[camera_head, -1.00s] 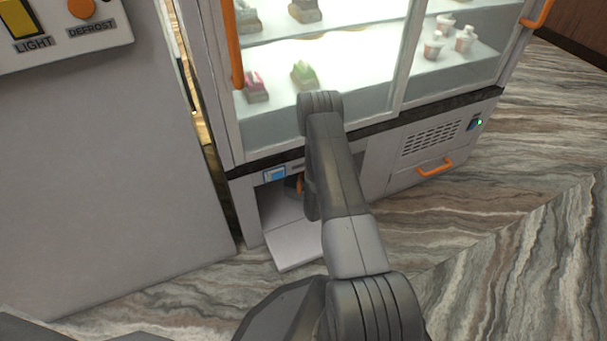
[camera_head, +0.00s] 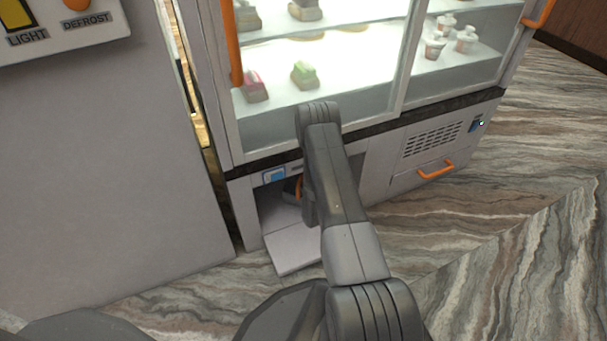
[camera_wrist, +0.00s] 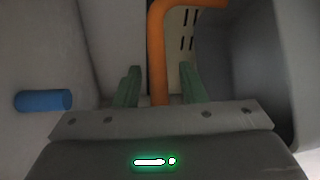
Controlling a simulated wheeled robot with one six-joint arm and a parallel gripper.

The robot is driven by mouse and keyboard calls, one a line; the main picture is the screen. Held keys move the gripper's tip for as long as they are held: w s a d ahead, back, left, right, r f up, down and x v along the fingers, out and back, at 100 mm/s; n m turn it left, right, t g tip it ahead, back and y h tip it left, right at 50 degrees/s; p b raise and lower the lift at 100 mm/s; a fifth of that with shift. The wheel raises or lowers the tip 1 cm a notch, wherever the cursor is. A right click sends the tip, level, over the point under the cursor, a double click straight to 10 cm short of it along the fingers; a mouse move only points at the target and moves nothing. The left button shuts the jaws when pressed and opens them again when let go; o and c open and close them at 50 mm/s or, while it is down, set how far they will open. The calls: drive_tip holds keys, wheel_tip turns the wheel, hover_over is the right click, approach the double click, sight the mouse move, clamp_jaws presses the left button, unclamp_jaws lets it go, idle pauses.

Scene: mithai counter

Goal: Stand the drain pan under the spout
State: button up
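My gripper's two grey-green fingers (camera_wrist: 160,88) are apart in the wrist view. An orange bar-shaped handle (camera_wrist: 159,50) runs between them, with a visible gap on each side. A large grey curved body (camera_wrist: 255,60) is at the right; I cannot tell for sure whether it is the drain pan. A short blue cylinder (camera_wrist: 43,101) sticks out at the left, possibly the spout. In the head view my arm reaches to the open low compartment (camera_head: 272,208) under the display case; a bit of orange shows inside it. My gripper is hidden there behind the arm.
The compartment's flap (camera_head: 294,248) lies lowered in front of it. The glass display case (camera_head: 330,70) with sweets stands above. A grey cabinet (camera_head: 100,180) is close at the left. A vented panel with an orange handle (camera_head: 436,169) is at the right. Marble-patterned floor is clear at the right.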

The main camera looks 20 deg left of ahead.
drive_tip(key=shift+r, duration=0.1)
drive_tip(key=p+v, duration=0.4)
drive_tip(key=v, duration=0.8)
drive_tip(key=shift+s, duration=0.1)
